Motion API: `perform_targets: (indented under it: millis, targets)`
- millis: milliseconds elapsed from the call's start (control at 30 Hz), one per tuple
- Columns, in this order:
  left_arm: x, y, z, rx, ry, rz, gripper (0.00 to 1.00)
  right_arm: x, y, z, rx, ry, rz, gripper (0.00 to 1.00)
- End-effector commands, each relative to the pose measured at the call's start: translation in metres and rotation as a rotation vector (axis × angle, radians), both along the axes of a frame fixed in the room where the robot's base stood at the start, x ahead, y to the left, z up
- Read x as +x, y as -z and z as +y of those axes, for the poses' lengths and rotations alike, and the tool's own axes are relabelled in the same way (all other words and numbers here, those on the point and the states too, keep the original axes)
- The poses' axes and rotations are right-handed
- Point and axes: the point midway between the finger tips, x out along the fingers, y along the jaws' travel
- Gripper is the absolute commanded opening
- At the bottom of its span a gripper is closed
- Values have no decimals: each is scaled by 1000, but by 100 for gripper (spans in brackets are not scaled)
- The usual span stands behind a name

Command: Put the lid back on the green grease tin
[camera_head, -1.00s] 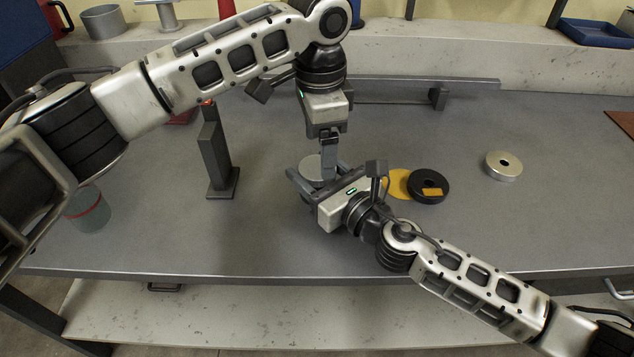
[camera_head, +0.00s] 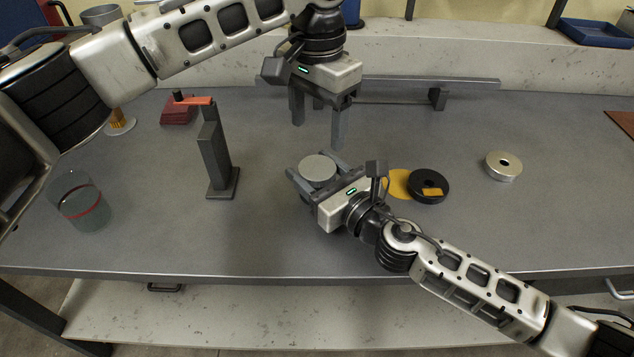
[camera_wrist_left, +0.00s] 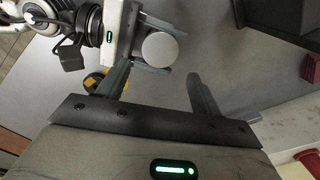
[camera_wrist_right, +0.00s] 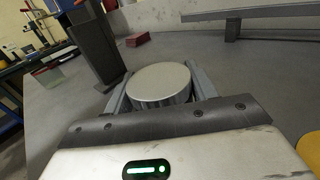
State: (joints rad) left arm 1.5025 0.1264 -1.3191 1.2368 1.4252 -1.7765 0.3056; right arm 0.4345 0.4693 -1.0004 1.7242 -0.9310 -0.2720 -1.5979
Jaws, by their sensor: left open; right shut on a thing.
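A round tin with a flat pale grey top (camera_head: 318,167) sits between the fingers of my right gripper (camera_head: 306,171), which is shut on it from the side. In the right wrist view its top (camera_wrist_right: 158,82) looks level and its side shows grey and ribbed. I see no green on it, and cannot tell whether the top is a separate lid. The top also shows in the left wrist view (camera_wrist_left: 159,49). My left gripper (camera_head: 318,132) is open and empty, above and behind the tin, fingers pointing down.
A grey post with an orange arm (camera_head: 214,160) stands left of the tin. A clear greenish jar with a red band (camera_head: 82,205) is farther left. Right of my right gripper lie a yellow disc (camera_head: 398,183), a black ring (camera_head: 428,186) and a silver ring (camera_head: 503,165). A rail (camera_head: 420,83) runs behind.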

Motion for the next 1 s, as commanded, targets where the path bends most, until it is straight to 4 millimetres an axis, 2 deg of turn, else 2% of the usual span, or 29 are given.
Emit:
perform_targets:
  millis: [267, 367, 700, 833, 1000]
  targets:
    - [0, 3, 0, 1, 2, 1, 66, 0, 0, 0, 1, -1, 1, 0]
    - [0, 12, 1, 3, 3, 1, 66, 0, 0, 0, 1, -1, 1, 0]
    - [0, 63, 0, 2, 4, 2, 66, 0, 0, 0, 1, -1, 1, 0]
    - [0, 75, 0, 1, 3, 0, 66, 0, 0, 0, 1, -1, 1, 0]
    - [0, 81, 0, 1, 3, -1, 66, 0, 0, 0, 1, -1, 1, 0]
